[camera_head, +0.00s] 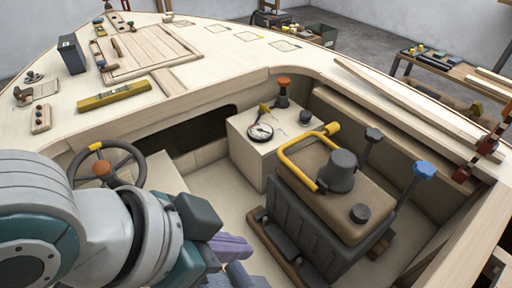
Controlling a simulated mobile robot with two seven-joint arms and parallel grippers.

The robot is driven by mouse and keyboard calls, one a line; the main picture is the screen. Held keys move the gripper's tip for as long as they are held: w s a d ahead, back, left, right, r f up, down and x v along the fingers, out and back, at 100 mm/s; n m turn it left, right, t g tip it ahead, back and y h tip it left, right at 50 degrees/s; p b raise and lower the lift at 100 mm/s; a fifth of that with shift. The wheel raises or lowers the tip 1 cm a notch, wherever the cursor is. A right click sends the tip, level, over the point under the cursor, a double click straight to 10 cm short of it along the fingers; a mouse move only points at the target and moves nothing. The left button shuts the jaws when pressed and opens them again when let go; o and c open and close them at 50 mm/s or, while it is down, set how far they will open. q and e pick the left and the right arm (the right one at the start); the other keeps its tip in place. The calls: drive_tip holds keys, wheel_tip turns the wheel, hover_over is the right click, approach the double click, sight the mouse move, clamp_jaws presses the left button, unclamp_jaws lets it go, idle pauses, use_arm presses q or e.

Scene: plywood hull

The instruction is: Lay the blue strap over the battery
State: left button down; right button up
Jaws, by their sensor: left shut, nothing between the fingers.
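A dark ribbed box with a tan top and a yellow handle (312,222) sits in the hull well on wooden rails; it looks like the battery. A dark round fitting (340,171) stands on its top. My left gripper (212,240) is low in the picture, left of the box and apart from it. It is shut and empty. A purple piece (231,248) and a blue-grey piece (242,275) show just beyond its fingers; I cannot tell whether either is the blue strap. No strap is seen across the box. My right gripper is not in view.
A pale box with a gauge (261,131) stands behind the battery. Levers with a blue knob (425,170) and a dark knob rise at its right. A steering wheel (103,170) is at the left. A yellow level (113,96) lies on the deck.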

sight(246, 272)
use_arm(q)
drive_tip(key=shift+w+f, duration=0.3)
drive_tip(key=shift+f, duration=0.2)
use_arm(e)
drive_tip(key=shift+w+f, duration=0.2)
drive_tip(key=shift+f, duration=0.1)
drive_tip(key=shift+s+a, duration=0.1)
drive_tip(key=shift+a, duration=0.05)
use_arm(q)
drive_tip(key=f+b, duration=0.1)
drive_tip(key=f, duration=0.5)
drive_tip(key=d+f+b, duration=0.1)
drive_tip(key=f, duration=0.2)
drive_tip(key=shift+w+d+f+b, duration=0.1)
drive_tip(key=shift+w+f+b, duration=0.05)
drive_tip(key=shift+w+b, duration=0.2)
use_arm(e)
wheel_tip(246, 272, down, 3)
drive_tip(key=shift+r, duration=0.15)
